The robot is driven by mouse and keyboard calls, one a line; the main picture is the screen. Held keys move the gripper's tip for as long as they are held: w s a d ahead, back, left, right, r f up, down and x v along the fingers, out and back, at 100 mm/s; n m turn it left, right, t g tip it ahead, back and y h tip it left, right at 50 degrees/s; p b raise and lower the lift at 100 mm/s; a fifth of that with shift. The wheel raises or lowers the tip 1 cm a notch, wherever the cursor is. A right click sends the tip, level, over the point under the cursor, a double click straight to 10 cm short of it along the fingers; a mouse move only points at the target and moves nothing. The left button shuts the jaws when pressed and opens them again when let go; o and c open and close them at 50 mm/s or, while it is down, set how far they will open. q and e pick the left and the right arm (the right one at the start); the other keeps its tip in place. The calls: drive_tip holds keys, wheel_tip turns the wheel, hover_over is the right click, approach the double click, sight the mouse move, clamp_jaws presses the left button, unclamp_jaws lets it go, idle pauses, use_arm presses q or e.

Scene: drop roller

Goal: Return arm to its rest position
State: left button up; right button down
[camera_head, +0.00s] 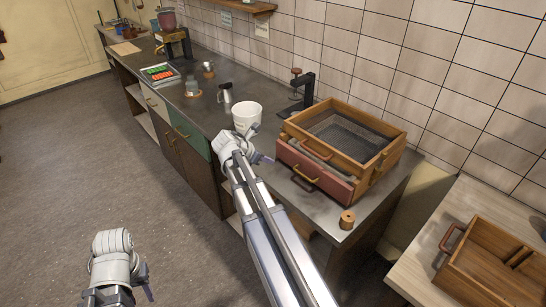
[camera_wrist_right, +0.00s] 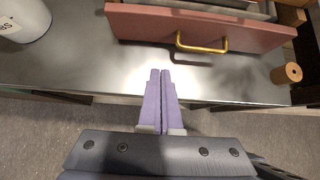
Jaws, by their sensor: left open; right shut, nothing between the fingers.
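My right gripper (camera_head: 266,159) is over the counter edge, in front of the red drawer fronts and near the white bin (camera_head: 247,114). In the right wrist view its purple fingers (camera_wrist_right: 160,72) are pressed together with nothing between them, apart from the red drawer front (camera_wrist_right: 190,25) and its brass handle (camera_wrist_right: 202,46). My left gripper (camera_head: 147,284) is low over the floor at the bottom left, open and empty. A small wooden roller (camera_head: 347,219) stands on the counter corner, right of my right gripper; it also shows in the right wrist view (camera_wrist_right: 286,73).
The wooden drawer box (camera_head: 391,160) stands on the dark counter (camera_head: 310,214). A black clamp stand (camera_head: 307,92), metal cup (camera_head: 225,93) and scale (camera_head: 159,74) stand farther along. Another wooden box (camera_head: 485,262) sits on the right table. The floor (camera_head: 100,165) at left is clear.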

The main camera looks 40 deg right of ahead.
drive_tip(key=shift+a+r, duration=0.15)
drive_tip(key=shift+a, duration=0.05)
drive_tip(key=s+a+f+m+y, duration=0.2)
drive_tip(key=a+m, duration=0.1)
drive_tip(key=a, duration=0.7)
drive_tip(key=s+a+f+m+y, duration=0.2)
drive_tip(key=a+m, duration=0.2)
drive_tip(key=a, duration=0.7)
drive_tip(key=s+a+f+m+y, duration=0.1)
drive_tip(key=s+a+m, duration=0.3)
drive_tip(key=a, duration=0.5)
drive_tip(key=s+a+f+m+y, duration=0.1)
drive_tip(key=s+a+m, duration=0.3)
drive_tip(key=s+a, duration=0.4)
drive_tip(key=shift+s+a+g+y, duration=0.15)
drive_tip(key=shift+a+g+y, duration=0.25)
drive_tip(key=shift+a+y, duration=0.6)
drive_tip(key=shift+a+f, duration=0.1)
